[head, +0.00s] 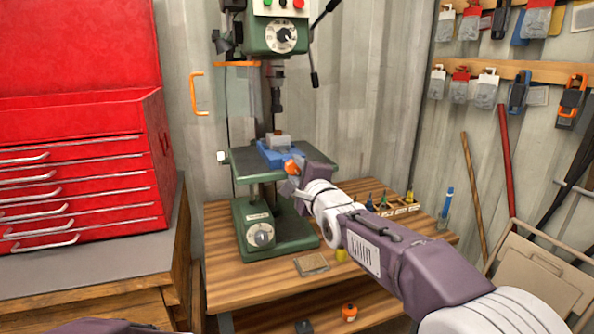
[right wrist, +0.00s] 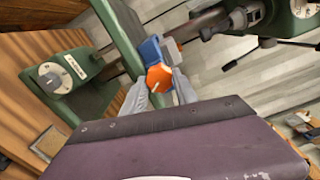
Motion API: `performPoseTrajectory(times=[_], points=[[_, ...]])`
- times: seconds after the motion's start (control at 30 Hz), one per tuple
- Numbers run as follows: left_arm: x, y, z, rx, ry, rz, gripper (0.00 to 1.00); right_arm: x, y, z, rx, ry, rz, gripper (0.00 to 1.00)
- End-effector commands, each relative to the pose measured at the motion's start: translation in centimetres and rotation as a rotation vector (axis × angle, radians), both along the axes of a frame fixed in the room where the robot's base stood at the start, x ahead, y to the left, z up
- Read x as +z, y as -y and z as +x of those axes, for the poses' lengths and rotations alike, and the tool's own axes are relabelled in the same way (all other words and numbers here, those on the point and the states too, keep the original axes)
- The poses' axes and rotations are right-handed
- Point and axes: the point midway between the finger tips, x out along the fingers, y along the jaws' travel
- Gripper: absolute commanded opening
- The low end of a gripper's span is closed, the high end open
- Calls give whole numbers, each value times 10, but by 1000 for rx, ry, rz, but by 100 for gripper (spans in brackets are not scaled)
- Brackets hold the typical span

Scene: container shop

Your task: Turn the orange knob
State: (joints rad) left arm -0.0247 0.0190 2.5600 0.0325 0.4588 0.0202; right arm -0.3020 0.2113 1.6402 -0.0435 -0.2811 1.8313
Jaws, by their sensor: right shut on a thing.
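The orange knob (head: 291,166) is at the front end of a blue vise (head: 277,154) on the green drill press table (head: 240,166). My right gripper (head: 290,183) reaches it from the front right and is shut on the knob. In the right wrist view the orange knob (right wrist: 159,78) sits between the two grey fingertips (right wrist: 157,88), with the blue vise (right wrist: 150,50) just behind it. The fingers and wrist hide part of the knob in the head view. My left gripper is not in view.
The drill press stands on a wooden bench (head: 225,282) with a dial on its base (head: 258,235). A red tool chest (head: 80,170) is at left. Small bottles (head: 383,200) and a flat plate (head: 311,264) lie on the bench. Tools hang on the right wall.

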Motion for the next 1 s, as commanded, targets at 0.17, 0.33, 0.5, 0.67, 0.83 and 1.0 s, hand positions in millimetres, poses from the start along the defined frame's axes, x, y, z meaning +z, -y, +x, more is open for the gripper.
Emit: performPoseTrajectory(times=[0.17, 0.33, 0.5, 0.67, 0.83, 1.0], points=[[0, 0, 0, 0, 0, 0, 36, 0, 0, 0, 0, -14, 42, 0], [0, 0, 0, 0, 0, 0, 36, -1, 0, 0, 0, -19, 58, 0], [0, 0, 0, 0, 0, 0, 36, -1, 0, 0, 0, -19, 60, 0], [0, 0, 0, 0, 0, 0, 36, -1, 0, 0, 0, -20, 59, 0], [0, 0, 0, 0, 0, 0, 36, -1, 0, 0, 0, -20, 58, 57], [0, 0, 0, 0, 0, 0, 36, -1, 0, 0, 0, -19, 58, 57]])
